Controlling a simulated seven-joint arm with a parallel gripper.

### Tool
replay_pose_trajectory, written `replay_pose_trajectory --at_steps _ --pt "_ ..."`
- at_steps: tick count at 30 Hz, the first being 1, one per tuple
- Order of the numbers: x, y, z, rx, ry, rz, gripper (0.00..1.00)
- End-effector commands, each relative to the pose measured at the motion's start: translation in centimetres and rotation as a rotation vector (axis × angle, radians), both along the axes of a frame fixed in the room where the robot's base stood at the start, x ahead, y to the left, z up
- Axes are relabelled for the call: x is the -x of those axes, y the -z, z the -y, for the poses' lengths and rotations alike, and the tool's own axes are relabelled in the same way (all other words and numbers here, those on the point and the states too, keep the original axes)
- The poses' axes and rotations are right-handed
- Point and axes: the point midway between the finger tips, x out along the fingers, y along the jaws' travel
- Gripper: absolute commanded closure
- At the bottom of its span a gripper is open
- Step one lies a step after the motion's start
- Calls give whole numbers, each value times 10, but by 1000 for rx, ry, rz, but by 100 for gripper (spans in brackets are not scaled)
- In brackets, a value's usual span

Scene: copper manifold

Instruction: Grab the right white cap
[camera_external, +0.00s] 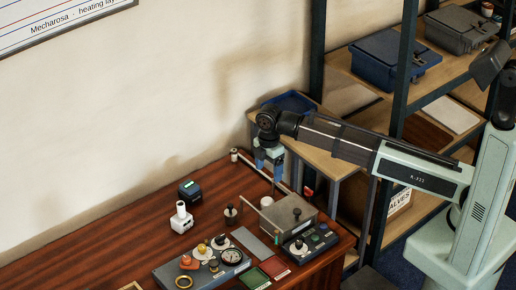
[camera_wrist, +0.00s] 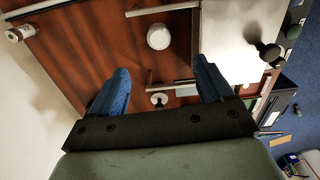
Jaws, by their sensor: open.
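A small white cap (camera_external: 266,201) sits just left of the grey metal box, below my gripper. Another white cap (camera_external: 234,155) stands at the far left end of a pale pipe near the wall. The wrist view shows a round white cap (camera_wrist: 158,36) beyond the fingers and a white cylindrical cap (camera_wrist: 20,33) at the upper left; I cannot tell for certain how these match the external view. My gripper (camera_external: 270,166) points down above the table, apart from the caps. Its blue fingers (camera_wrist: 163,72) are spread and empty in the wrist view.
The grey metal box (camera_external: 290,214) stands close below and right of my gripper. A black button panel (camera_external: 309,240) and a knob panel (camera_external: 202,268) lie nearer. A white device (camera_external: 181,219) and a dark post (camera_external: 231,213) stand left. The wooden table (camera_external: 110,235) has free room at left.

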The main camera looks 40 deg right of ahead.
Motion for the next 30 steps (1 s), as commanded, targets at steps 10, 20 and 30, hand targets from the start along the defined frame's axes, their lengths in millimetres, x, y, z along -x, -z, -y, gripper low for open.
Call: replay_pose_trajectory --at_steps 10,20,30 --pt "-5 35 -4 -8 18 2 20" --pt "-5 77 -4 -8 17 3 20" --pt "-4 90 -4 -8 16 3 20"
